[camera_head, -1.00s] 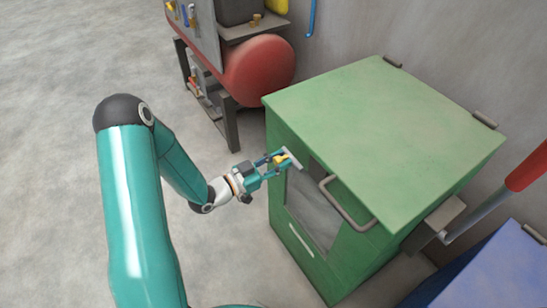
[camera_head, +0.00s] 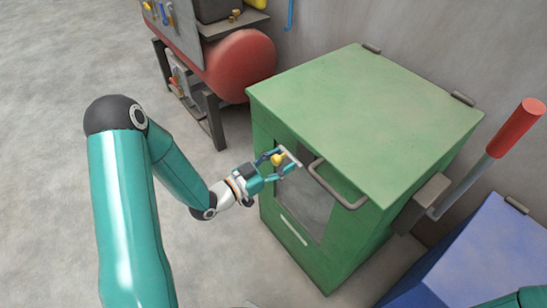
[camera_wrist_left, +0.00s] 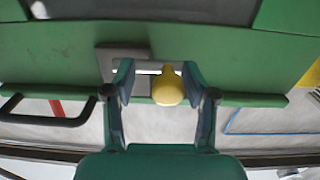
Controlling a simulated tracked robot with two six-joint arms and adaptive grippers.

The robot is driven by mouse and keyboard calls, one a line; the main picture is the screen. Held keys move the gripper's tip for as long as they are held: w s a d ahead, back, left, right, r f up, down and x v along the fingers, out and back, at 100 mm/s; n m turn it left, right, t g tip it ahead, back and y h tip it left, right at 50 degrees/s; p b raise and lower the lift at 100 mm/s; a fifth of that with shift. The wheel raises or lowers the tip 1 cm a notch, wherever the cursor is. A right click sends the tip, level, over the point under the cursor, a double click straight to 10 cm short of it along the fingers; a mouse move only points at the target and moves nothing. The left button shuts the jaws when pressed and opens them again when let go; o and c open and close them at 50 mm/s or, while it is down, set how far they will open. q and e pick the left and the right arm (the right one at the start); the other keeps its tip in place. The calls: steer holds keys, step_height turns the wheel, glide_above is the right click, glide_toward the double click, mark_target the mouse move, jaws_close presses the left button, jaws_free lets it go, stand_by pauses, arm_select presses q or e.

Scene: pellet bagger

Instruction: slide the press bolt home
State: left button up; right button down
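The press bolt shows as a yellow knob (camera_head: 277,160) and a short light grey bar (camera_head: 292,156) at the front of the green press cabinet (camera_head: 370,120). My left gripper (camera_head: 280,165) is at the bolt with its fingers on either side of the knob. In the left wrist view, the yellow knob (camera_wrist_left: 167,90) stands between the spread fingers (camera_wrist_left: 160,86). Gaps show on both sides, and the knob is nearer the right finger. The fingers partly hide the bar. My right gripper is not in view.
A grey handle (camera_head: 335,185) sits on the cabinet's lid edge, right of the bolt. A red-gripped lever (camera_head: 515,128) rises at the cabinet's right side, near a blue box (camera_head: 485,260). A red tank (camera_head: 240,68) stands behind left. The floor at left is clear.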

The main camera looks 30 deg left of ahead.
arm_select(q)
steer(key=shift+a, duration=0.2)
steer(key=shift+s+a, duration=0.35)
steer(key=shift+s, duration=0.2)
steer(key=v, duration=1)
steer(key=shift+s, duration=0.4)
